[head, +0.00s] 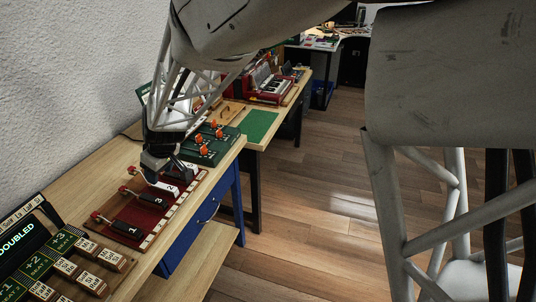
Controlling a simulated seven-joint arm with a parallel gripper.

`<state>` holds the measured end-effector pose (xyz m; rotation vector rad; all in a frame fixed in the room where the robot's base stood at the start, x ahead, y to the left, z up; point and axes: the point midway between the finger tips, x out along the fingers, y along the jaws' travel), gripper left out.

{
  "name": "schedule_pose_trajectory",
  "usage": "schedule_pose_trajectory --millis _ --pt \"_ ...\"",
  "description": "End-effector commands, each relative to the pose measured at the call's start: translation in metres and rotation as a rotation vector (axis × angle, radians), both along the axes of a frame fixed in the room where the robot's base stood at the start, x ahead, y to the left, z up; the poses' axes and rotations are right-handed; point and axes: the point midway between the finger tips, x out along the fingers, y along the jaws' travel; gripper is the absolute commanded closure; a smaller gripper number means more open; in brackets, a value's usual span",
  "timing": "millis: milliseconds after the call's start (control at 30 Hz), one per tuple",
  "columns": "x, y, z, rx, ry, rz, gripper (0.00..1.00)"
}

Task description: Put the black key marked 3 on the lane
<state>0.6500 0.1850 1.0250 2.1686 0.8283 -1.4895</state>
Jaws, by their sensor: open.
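A dark red board (133,216) lies on the near table, with a strip of white pieces along its right edge. Two black keys lie on it, a nearer one (127,229) and one in the middle (153,201); both carry small white marks too small to read surely, so I cannot tell which is 3. White pieces (166,186) lie at the board's far end, beside my gripper. My gripper (163,171) is open, pointing down over the far part of the board; its body hides some of that area. I cannot tell whether anything is between its fingers.
Red knobs (97,216) stand along the board's left side. A green board with orange knobs (209,143) lies just beyond. Wooden labelled blocks (67,267) and a display reading DOUBLED (17,240) are nearer. The wall is at left; open floor (300,220) is at right.

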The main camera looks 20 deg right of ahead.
Motion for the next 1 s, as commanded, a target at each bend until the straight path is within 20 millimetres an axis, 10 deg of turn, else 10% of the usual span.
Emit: schedule_pose_trajectory --millis 467,1000 --pt "-0.144 -0.103 0.094 -0.015 0.069 -0.307 0.48" --pt "-0.315 -0.182 0.116 -0.064 0.123 -0.687 0.48"
